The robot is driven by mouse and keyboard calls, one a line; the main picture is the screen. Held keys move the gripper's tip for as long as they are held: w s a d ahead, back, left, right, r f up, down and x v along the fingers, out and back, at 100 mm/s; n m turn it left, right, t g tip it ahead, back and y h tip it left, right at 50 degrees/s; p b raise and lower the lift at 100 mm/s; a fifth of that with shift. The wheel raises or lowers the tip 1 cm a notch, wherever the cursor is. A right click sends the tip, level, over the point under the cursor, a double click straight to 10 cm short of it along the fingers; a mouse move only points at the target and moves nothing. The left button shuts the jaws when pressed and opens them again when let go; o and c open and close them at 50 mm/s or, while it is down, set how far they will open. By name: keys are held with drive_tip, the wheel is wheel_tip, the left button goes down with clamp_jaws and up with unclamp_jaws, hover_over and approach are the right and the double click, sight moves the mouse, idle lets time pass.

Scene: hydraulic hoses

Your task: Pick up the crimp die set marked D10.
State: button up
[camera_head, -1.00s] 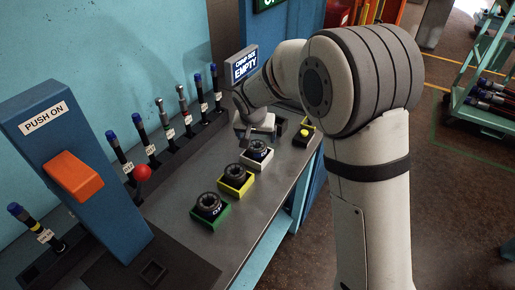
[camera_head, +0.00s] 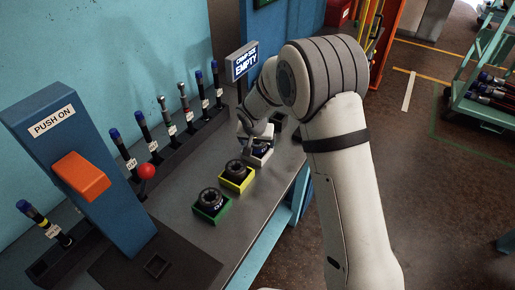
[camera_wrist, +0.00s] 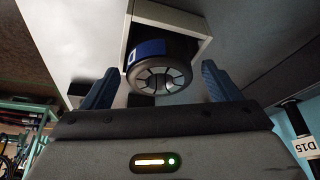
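Three dark ring-shaped die sets stand in coloured holders on the bench: one in a green holder (camera_head: 212,221), one in a yellow holder (camera_head: 250,185), one in a white holder (camera_head: 264,163). I cannot read their markings surely enough to tell which is D10. My gripper (camera_wrist: 159,72) is at the die set in the white holder (camera_head: 261,149) and partly hides it. In the wrist view this die set (camera_wrist: 162,82) shows a segmented face and a blue band, in the white holder (camera_wrist: 181,17). My blue fingers are open, one on each side of it, with gaps.
A blue post with a PUSH ON label and orange switch (camera_head: 81,175) stands at the left. A red-knobbed lever (camera_head: 146,171) is beside it. Several tagged hoses stand in a rack along the wall.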

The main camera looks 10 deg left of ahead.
drive_tip(key=shift+r, duration=0.1)
drive_tip(key=c, duration=1.5)
